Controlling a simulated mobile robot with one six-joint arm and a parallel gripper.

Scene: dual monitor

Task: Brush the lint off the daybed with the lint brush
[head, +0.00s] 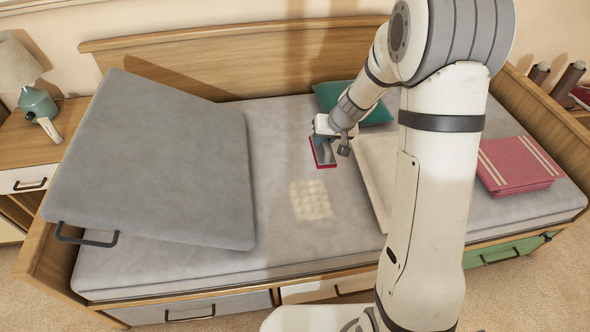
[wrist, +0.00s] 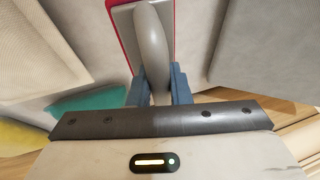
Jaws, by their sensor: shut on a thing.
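The daybed (head: 275,225) has a grey mattress in a wooden frame. A pale, dotted patch of lint (head: 310,200) lies on the mattress near its middle. My gripper (head: 332,135) is above the mattress, behind and slightly right of the patch. It is shut on the lint brush (head: 322,153), which has a red-edged grey head. In the wrist view the blue fingers of my gripper (wrist: 160,85) close around the brush's grey rounded handle (wrist: 151,45). I cannot tell whether the brush touches the mattress. The lint does not show clearly in the wrist view.
A large grey cushion (head: 155,160) with a handle covers the daybed's left part. A teal pillow (head: 340,92), a pale flat panel (head: 372,165) and a folded pink blanket (head: 518,165) lie to the right. A lamp (head: 38,102) stands on the left nightstand. My arm hides part of the right side.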

